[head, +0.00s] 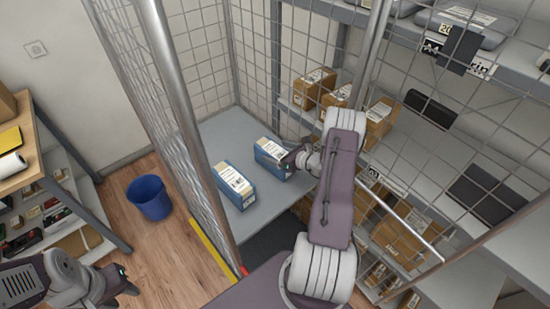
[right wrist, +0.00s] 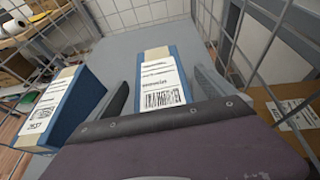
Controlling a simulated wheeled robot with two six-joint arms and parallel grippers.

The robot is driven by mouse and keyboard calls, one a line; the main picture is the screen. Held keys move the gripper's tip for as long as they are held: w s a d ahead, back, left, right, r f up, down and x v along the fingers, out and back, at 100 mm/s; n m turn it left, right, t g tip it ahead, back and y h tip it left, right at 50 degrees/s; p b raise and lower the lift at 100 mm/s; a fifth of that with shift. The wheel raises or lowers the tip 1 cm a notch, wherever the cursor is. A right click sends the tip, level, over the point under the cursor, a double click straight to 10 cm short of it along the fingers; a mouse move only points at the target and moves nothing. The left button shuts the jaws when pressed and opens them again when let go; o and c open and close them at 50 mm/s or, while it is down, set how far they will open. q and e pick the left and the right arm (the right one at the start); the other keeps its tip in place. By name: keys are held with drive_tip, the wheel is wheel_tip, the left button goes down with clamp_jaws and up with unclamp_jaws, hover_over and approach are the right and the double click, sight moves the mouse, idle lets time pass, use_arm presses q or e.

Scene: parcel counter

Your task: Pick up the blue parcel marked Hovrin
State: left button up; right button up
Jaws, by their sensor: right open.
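Two blue parcels with white labels stand on a grey shelf inside a wire cage. One parcel (head: 233,186) is nearer the front left; it also shows at the left of the right wrist view (right wrist: 75,112). The other parcel (head: 270,160) is further back and right; in the right wrist view it (right wrist: 160,65) sits between my fingers. The names on both labels are too small to read, so I cannot tell which is Hovrin. My right gripper (head: 290,160) is open, its fingers (right wrist: 165,88) on either side of the back parcel. My left gripper (head: 126,284) is low at the left, away from the parcels.
Wire mesh and a grey post (head: 175,90) stand left of the grey shelf (head: 212,132). Brown cartons (head: 313,88) stand on racks at the right. A blue bin (head: 149,197) is on the wooden floor. A side table (head: 40,150) stands at the far left.

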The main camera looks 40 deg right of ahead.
drive_tip(key=shift+x, duration=0.95)
drive_tip(key=shift+s, duration=0.15)
drive_tip(key=c, duration=1.1)
clamp_jaws()
drive_tip(key=shift+r, duration=0.1)
wheel_tip(320, 180, up, 4)
drive_tip(key=shift+r, duration=0.15)
drive_tip(key=s+a+r, duration=0.4)
drive_tip(key=s+r, duration=0.2)
drive_tip(key=s, duration=0.4)
drive_tip(key=shift+s+a+r+b, duration=0.15)
drive_tip(key=shift+s+r+b, duration=0.1)
drive_tip(key=shift+s+b, duration=0.2)
